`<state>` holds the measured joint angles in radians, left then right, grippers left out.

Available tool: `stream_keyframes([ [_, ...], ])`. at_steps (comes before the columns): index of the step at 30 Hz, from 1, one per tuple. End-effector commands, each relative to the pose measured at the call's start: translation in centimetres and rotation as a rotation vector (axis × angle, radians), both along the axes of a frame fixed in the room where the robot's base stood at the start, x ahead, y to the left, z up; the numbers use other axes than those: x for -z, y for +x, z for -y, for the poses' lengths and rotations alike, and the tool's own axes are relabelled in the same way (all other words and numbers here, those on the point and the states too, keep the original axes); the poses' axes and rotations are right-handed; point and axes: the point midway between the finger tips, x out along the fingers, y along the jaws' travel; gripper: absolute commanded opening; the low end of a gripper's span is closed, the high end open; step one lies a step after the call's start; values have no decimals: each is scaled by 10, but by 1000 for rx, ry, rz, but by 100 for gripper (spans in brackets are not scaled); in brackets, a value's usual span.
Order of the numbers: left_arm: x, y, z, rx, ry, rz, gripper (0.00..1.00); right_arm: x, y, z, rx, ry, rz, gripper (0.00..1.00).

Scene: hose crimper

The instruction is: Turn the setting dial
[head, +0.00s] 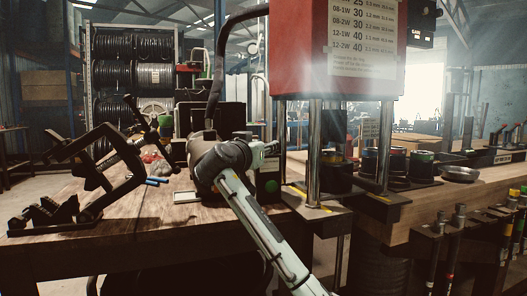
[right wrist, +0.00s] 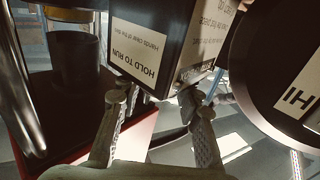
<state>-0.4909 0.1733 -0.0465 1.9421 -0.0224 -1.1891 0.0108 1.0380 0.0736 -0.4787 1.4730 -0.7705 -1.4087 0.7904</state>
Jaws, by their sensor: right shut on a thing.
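A black control box (right wrist: 160,45) with a "HOLD TO RUN" label fills the upper middle of the right wrist view. My right gripper (right wrist: 160,105) has its two fingertips at the box's lower edge in that view, one on each side. It is shut on what appears to be the setting dial; the dial itself is mostly hidden, and I cannot read its setting. My left gripper is not in view.
The red crimper press (head: 338,45) stands on steel posts right of my arm. A green button (head: 271,186) is close beside my wrist. A black clamp-like fixture (head: 95,175) sits on the wooden bench (head: 125,232) at left. A large dark round part (right wrist: 275,75) is close in the wrist view.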

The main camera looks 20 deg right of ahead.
Motion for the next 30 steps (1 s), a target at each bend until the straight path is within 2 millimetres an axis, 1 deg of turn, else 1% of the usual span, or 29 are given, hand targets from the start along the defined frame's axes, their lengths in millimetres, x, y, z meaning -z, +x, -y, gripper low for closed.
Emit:
stream_keyframes([
  [1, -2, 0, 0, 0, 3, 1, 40, 3, 1, -3, 41, 3, -5, 5],
  [6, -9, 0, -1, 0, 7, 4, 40, 2, 1, -2, 173, 0, -5, 5],
  [15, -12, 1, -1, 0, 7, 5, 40, 0, 0, -1, 328, -2, -3, 5],
  [22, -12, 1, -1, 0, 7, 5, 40, 1, 0, 0, 375, 0, -2, 5],
  [30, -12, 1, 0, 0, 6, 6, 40, 0, 0, 0, 383, 0, 0, 5],
])
